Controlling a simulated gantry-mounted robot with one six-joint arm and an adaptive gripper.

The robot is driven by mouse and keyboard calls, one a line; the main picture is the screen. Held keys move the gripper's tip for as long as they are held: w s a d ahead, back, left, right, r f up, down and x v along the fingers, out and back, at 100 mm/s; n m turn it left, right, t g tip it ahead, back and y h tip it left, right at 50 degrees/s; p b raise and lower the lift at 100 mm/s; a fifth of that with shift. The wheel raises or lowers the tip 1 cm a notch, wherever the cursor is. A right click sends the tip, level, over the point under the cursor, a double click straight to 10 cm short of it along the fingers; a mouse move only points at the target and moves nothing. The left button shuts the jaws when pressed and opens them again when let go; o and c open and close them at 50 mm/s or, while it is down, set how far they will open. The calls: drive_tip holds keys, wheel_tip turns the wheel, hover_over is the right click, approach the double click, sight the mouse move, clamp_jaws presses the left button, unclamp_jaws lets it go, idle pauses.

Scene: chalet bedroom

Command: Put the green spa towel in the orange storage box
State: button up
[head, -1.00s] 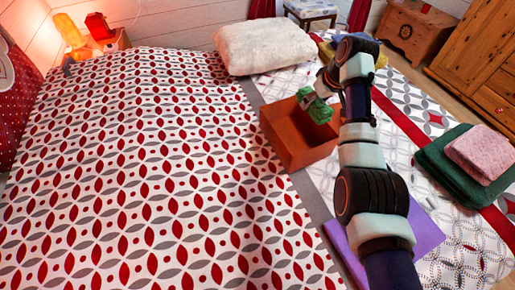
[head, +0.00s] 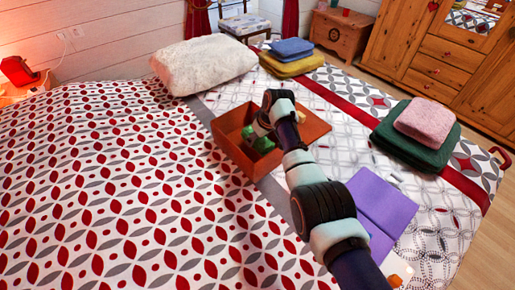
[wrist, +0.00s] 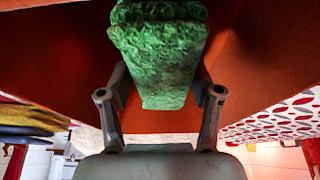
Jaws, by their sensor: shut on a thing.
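The orange storage box (head: 228,153) stands open on the bed, right of the red-and-grey patterned cover. My gripper (head: 259,132) reaches down into the box opening. It is shut on the bright green spa towel (head: 263,144), which shows partly behind my wrist within the box walls. In the wrist view the green towel (wrist: 158,62) sits between my two fingers, with the orange box (wrist: 265,60) surfaces around it. Whether the towel touches the box floor is hard to tell.
A purple item (head: 382,205) lies right of the box. A dark green folded towel (head: 437,152) carries a pink one (head: 425,121) at the right. Blue (head: 291,46) and yellow (head: 290,65) folded cloths lie behind the box. A white pillow (head: 203,63) is at the back left.

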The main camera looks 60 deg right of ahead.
drive_tip(key=shift+f+b, duration=1)
drive_tip(key=shift+f, duration=1.1)
drive_tip(key=shift+f, duration=0.15)
drive_tip(key=o, duration=1.2)
drive_tip(key=shift+r+p, duration=0.3)
drive_tip(key=shift+r, duration=0.2)
drive_tip(key=p+v, duration=0.6)
drive_tip(key=v, duration=0.5)
drive_tip(key=shift+s+r, duration=0.15)
drive_tip(key=shift+s, duration=0.1)
